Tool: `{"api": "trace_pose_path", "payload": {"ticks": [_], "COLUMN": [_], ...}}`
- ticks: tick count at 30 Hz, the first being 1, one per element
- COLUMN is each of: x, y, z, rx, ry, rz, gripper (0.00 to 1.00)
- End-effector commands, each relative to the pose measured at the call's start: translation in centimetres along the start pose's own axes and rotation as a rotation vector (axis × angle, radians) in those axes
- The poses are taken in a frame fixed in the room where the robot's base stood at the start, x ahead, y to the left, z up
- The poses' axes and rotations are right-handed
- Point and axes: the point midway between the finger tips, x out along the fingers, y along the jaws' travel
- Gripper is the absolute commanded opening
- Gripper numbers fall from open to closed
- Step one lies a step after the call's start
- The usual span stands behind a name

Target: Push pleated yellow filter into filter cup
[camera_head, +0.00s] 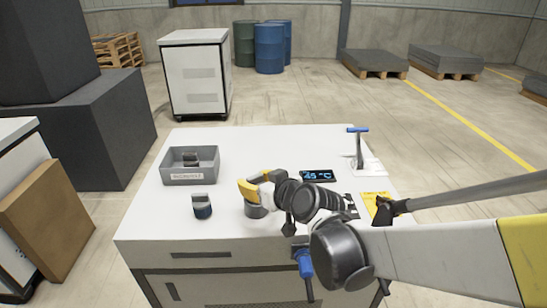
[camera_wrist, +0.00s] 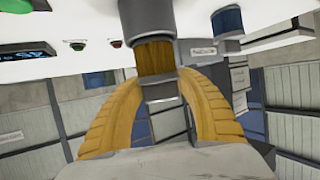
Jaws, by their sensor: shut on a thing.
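In the wrist view the pleated yellow filter (camera_wrist: 155,58) is between the tips of my gripper (camera_wrist: 156,80), whose two curved yellow fingers close on it. One end of the filter meets the mouth of the grey filter cup (camera_wrist: 145,18); it appears to be partly inside, but the depth is hidden. In the head view the grey cup (camera_head: 255,211) stands on the white table, with my gripper (camera_head: 249,190) right above it. The filter cannot be made out there.
A grey bin (camera_head: 175,178) holding a dark part is at the back left of the white table (camera_head: 265,143). A dark-based cylinder (camera_head: 202,207) stands left of the cup. A display (camera_head: 318,175), a blue-handled lever (camera_head: 358,131) and a yellow plate (camera_head: 373,200) are to the right.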

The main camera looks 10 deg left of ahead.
Motion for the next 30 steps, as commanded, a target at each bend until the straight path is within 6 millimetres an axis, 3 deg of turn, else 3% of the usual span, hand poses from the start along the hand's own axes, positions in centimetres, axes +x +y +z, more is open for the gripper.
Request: {"api": "trace_pose_path", "payload": {"ticks": [30], "x": [0.3], "y": [0.0], "z": [0.63], "rx": [0.0], "ry": [0.0], "rz": [0.0], "gripper": [0.1]}}
